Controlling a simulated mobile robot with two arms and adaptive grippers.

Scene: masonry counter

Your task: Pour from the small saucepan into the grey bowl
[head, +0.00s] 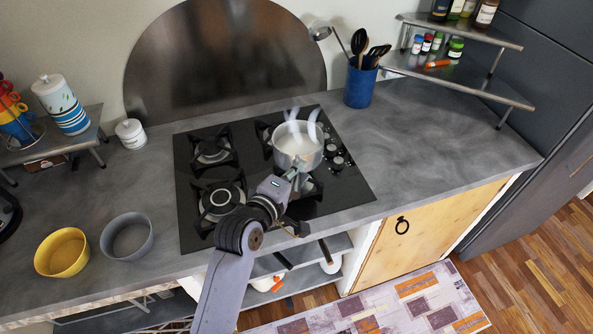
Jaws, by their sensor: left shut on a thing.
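The small saucepan (298,147) is a light metal pan on the right part of the black gas hob. It looks upright, with pale contents and whitish wisps above it. My left gripper (293,177) reaches in from the front and is shut on the saucepan's handle, which it mostly hides. The grey bowl (127,237) stands on the counter left of the hob, well apart from the saucepan. Its inside looks empty. My right gripper is not in view.
A yellow bowl (62,252) stands just left of the grey bowl. The black hob (247,205) has raised burner grates. A blue utensil pot (359,86) stands behind the hob on the right, and a white lidded jar (130,133) behind left. The right counter is clear.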

